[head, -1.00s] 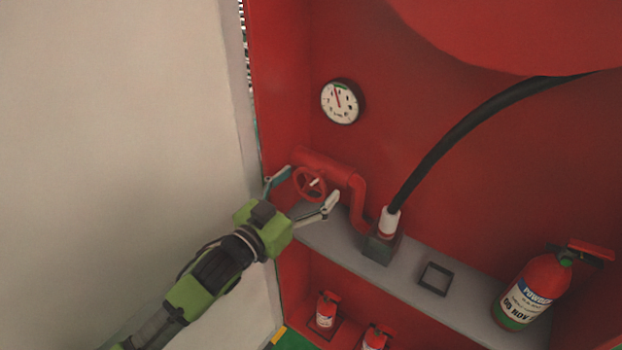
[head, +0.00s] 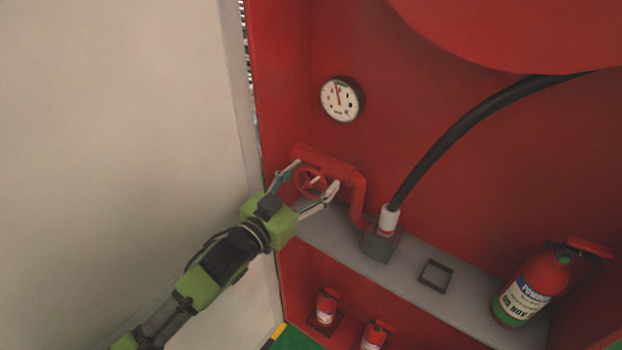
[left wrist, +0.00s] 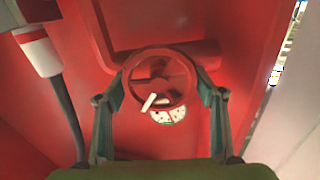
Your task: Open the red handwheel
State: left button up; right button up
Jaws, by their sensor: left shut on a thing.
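The red handwheel (head: 309,181) sits on a red pipe (head: 330,163) inside the red cabinet, with a small white pointer on its face. In the left wrist view the handwheel (left wrist: 155,80) is in the middle, between the two fingers. My left gripper (head: 313,178) is at the wheel, its fingers on opposite sides of the rim and shut on it. In the left wrist view the fingertips of the left gripper (left wrist: 158,84) lie against or partly behind the rim's left and right sides. My right gripper is not in view.
A round gauge (head: 341,99) is on the back wall. A black hose (head: 455,133) rises from a white fitting on the grey shelf (head: 405,272). A fire extinguisher (head: 530,290) stands at the right, with smaller ones (head: 326,307) below. A pale panel (head: 120,120) is left.

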pick_arm(q)
jog(key=shift+m, duration=0.3)
jog(key=m+p, duration=0.1)
jog(key=m, duration=0.1)
jog(key=shift+m, duration=0.4)
jog(key=m+p, duration=0.1)
jog(key=m, duration=0.3)
jog(key=shift+s+d+m, duration=0.1)
jog(key=shift+d+m, duration=0.05)
jog(key=shift+m, duration=0.15)
jog(key=m+p, duration=0.1)
jog(key=m, duration=0.3)
jog(key=shift+f+m, duration=0.15)
jog(key=shift+m, duration=0.15)
jog(key=shift+s+f+m, duration=0.1)
jog(key=shift+f+m, duration=0.05)
jog(key=shift+m, duration=1.75)
jog(key=o, duration=1.1)
jog(key=shift+d, duration=0.1)
